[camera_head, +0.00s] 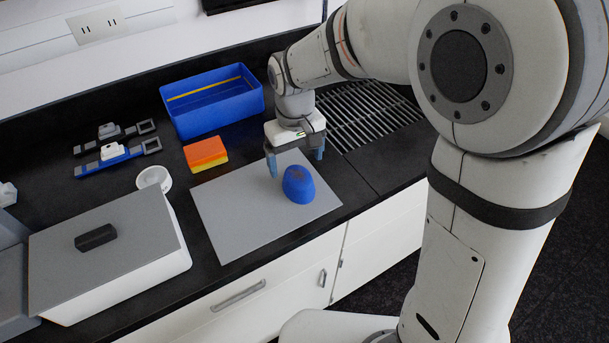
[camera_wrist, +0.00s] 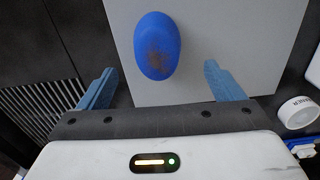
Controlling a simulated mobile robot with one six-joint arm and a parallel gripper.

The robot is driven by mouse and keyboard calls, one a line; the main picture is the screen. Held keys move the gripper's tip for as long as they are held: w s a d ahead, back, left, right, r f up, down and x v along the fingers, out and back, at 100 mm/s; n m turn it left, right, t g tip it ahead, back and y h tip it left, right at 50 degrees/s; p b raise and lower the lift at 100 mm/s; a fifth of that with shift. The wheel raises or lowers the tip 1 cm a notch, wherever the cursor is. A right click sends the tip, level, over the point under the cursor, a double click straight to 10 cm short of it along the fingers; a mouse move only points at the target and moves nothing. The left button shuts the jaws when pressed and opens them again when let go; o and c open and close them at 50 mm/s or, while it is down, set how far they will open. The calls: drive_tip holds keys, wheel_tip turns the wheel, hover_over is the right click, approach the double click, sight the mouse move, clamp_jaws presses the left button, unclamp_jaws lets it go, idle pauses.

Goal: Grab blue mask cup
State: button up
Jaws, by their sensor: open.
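The blue mask cup (camera_head: 299,184) rests on a grey mat (camera_head: 232,222) on the dark counter. It is a rounded blue shape with a brownish smudge. I cannot tell whether a finger touches the cup.
A blue bin (camera_head: 212,118) and an orange-yellow sponge (camera_head: 206,154) stand behind the mat. A metal drain grate (camera_head: 370,115) lies at right.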

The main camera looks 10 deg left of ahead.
sight(298, 175)
drive_tip(key=f, duration=0.3)
drive_tip(key=f+p, duration=0.1)
drive_tip(key=f, duration=0.2)
drive_tip(key=shift+w+d+f, duration=0.15)
drive_tip(key=shift+d+f, duration=0.05)
drive_tip(key=shift+f, duration=0.2)
drive_tip(key=shift+c, duration=0.6)
drive_tip(key=c, duration=1)
